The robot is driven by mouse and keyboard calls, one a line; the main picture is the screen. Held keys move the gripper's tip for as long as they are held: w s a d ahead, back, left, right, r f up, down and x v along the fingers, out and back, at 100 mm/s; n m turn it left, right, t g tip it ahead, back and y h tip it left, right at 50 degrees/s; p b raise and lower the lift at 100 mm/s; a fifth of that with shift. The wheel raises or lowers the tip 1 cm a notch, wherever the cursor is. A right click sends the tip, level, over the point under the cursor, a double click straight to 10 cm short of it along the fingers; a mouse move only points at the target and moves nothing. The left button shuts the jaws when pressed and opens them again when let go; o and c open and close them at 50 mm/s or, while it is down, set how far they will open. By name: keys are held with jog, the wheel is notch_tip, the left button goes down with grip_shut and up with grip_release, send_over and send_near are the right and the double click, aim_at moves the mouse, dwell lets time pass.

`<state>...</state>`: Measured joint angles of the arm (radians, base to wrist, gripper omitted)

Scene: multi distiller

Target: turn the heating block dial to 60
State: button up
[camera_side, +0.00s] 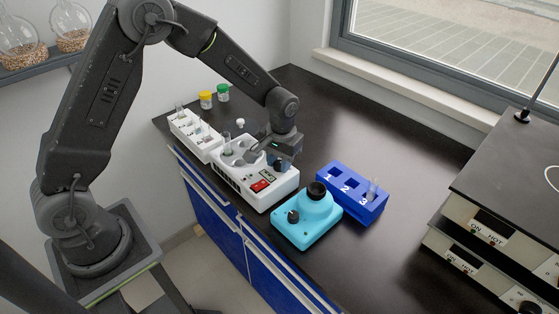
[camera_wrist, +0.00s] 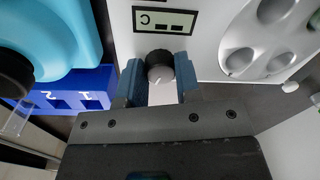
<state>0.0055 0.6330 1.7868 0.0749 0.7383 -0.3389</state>
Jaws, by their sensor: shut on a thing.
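The heating block (camera_side: 255,183) is a white box with round wells, a small display and a red switch on the black bench. Its dial (camera_wrist: 160,66) is a dark round knob with a white mark, below the display (camera_wrist: 165,20) in the wrist view. My gripper (camera_wrist: 159,80) is shut on the dial, with one blue-grey finger on each side of it. In the side view my gripper (camera_side: 283,160) is at the right end of the block and mostly hides the dial. The display's reading is too unclear to tell.
A turquoise mixer (camera_side: 308,222) and a blue numbered rack (camera_side: 352,195) with a tube stand to the right. A white tube rack (camera_side: 193,135) stands at the left, with yellow-capped (camera_side: 206,100) and green-capped (camera_side: 223,92) jars behind.

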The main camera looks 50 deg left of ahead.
jog(key=m, duration=0.5)
jog(key=shift+m, duration=0.3)
dwell(0.4)
jog(key=o, duration=0.9)
jog(key=r, duration=1.3)
jog(key=shift+s+d+r, duration=0.1)
jog(key=shift+d+r, duration=0.25)
jog(key=shift+r, duration=0.05)
jog(key=shift+r, duration=0.1)
